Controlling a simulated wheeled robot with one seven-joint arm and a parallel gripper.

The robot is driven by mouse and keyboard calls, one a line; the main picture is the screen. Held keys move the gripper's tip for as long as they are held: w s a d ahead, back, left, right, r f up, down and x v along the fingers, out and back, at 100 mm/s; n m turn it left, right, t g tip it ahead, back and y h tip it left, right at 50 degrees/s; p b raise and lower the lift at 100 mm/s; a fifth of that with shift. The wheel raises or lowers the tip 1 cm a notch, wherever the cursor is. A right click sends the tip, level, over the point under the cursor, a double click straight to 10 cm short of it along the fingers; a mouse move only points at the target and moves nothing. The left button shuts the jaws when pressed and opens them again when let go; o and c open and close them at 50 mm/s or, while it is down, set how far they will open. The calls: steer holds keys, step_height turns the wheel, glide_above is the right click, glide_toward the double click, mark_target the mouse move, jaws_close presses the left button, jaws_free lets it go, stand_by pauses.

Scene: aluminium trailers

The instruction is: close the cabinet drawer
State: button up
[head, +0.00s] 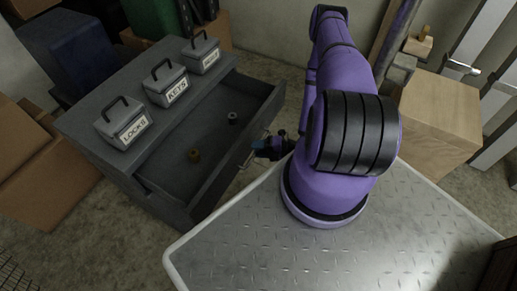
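A dark grey cabinet (118,73) stands at the left in the head view. Its top drawer (211,166) is pulled well out, with its inside showing. A small brown cylinder (194,154) and a small grey cylinder (233,118) lie in the drawer. My gripper (250,157) is just outside the drawer's front panel, close to its handle (244,163). I cannot tell whether it touches the handle. The fingers are small and dark, partly hidden by my purple arm, so their opening is unclear.
Three grey boxes, labelled LOCKS (122,123), KEYS (166,83) and one unreadable (201,53), stand on the cabinet top. Cardboard boxes (40,160) are at the left. A wooden box (436,120) stands at the right. Bare floor shows below the cabinet.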

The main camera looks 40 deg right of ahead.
steer(key=shift+c, duration=0.2)
jaws_close()
glide_above(208, 136)
steer(key=shift+d, duration=0.1)
stand_by(0.3)
steer(key=shift+w, duration=0.1)
steer(key=shift+c, duration=0.4)
jaws_free()
steer(key=shift+o, duration=0.6)
